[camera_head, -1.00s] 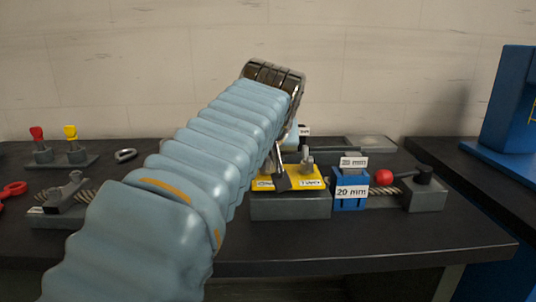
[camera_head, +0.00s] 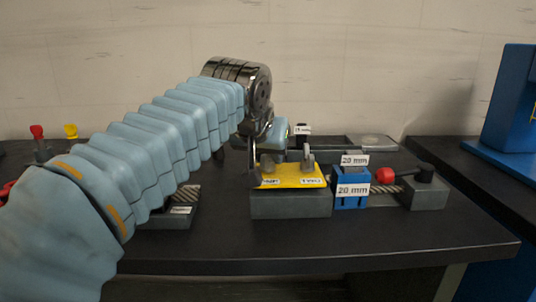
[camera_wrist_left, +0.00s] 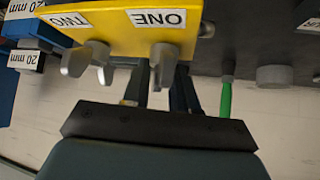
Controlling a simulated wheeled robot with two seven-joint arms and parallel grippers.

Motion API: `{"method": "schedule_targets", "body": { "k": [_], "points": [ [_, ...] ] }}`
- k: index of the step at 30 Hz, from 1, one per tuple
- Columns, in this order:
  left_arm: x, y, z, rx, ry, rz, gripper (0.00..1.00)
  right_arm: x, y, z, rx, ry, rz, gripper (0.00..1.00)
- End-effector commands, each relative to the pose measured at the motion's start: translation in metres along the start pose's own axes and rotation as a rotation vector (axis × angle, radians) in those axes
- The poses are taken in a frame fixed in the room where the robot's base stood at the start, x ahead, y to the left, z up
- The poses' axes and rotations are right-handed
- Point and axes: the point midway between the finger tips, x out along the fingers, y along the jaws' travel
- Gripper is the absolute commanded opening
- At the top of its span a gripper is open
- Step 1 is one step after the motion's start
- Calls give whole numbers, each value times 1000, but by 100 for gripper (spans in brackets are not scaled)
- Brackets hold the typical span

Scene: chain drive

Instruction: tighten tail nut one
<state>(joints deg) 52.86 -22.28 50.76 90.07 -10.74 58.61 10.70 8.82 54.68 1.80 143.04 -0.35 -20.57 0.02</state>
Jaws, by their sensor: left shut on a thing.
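A yellow plate (camera_head: 292,171) with labels ONE and TWO lies on a grey block. It also shows in the left wrist view (camera_wrist_left: 112,40), labels upside down. Tail nut one, a grey wing nut (camera_wrist_left: 163,63), stands beside the ONE label. My left gripper (camera_wrist_left: 164,80) is shut on it, with one finger on either side. In the head view the left gripper (camera_head: 259,168) reaches down at the plate's left end. The second wing nut (camera_head: 308,160) stands free behind the TWO label and shows in the left wrist view (camera_wrist_left: 98,58). My right gripper is out of view.
A blue block (camera_head: 351,195) marked 20 mm stands right of the plate, with a red ball (camera_head: 385,175) and a grey block (camera_head: 425,193) beyond. Red (camera_head: 37,132) and yellow (camera_head: 71,132) knobs stand at the left. The table front is clear.

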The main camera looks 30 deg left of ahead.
Motion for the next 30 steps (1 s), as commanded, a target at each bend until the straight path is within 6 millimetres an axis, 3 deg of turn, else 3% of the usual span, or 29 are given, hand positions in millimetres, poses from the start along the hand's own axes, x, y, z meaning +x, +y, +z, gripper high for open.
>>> {"method": "schedule_targets", "body": {
  "k": [16,30],
  "points": [
    [0,1,0,365,2,370,0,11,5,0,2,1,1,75],
    [-2,1,-2,680,1,683,0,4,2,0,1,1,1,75]
  ]
}}
